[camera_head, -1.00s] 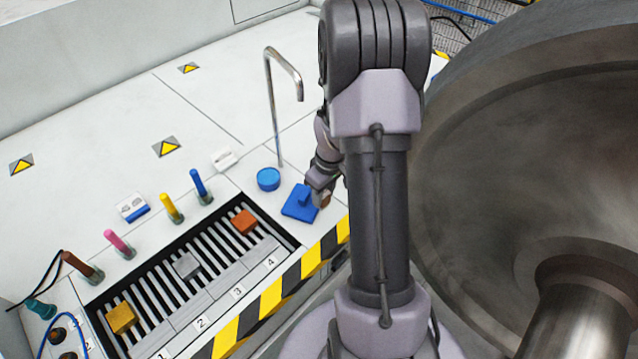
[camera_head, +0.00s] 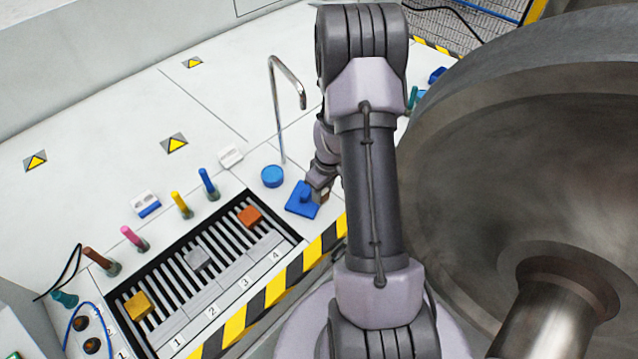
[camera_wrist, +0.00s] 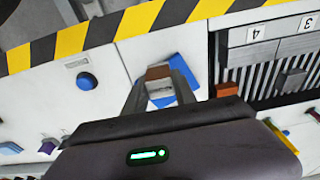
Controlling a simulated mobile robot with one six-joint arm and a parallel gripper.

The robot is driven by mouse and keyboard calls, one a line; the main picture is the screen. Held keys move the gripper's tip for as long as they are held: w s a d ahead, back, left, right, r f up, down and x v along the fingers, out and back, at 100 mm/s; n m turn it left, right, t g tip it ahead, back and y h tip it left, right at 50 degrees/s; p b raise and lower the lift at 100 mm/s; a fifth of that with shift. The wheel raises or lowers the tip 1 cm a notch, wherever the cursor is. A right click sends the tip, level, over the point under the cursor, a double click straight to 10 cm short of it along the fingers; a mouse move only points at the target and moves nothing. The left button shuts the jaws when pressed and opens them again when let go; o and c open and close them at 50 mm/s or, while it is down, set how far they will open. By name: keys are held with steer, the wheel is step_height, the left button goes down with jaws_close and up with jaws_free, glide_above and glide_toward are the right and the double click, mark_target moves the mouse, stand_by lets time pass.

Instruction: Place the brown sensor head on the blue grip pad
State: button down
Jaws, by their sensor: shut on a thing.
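The brown sensor head (camera_wrist: 158,72) shows between my gripper's fingertips (camera_wrist: 160,88) in the wrist view. My gripper is shut on it. The blue grip pad (camera_head: 298,207) is a flat blue square with a raised blue part, near the striped front edge of the white bench. In the wrist view the pad (camera_wrist: 184,68) lies behind and beside the fingers. In the head view my gripper (camera_head: 322,192) is at the pad's right side, and my wrist hides most of the held head. I cannot tell whether the head touches the pad.
A slotted rack (camera_head: 222,245) left of the pad holds orange (camera_head: 249,215), grey (camera_head: 197,258) and yellow (camera_head: 137,304) blocks. A blue round knob (camera_head: 272,176) and a bent metal pipe (camera_head: 272,95) stand behind the pad. A large metal wheel (camera_head: 480,150) fills the right.

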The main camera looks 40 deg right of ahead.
steer(key=w+d, duration=0.2)
steer(key=w, duration=0.1)
steer(key=shift+w+f, duration=0.2)
steer(key=shift+f, duration=0.2)
step_height(320, 180, down, 4)
steer(key=shift+r+b, duration=0.25)
steer(key=shift+b, duration=0.65)
steer(key=shift+r, duration=0.15)
steer(key=c, duration=1.3)
jaws_free()
steer(key=shift+f, duration=0.2)
steer(key=shift+r, duration=0.15)
step_height(320, 180, up, 12)
steer(key=s+p, duration=0.1)
steer(key=p, duration=0.2)
steer(key=shift+s+p, duration=0.25)
steer(key=shift+p, duration=0.05)
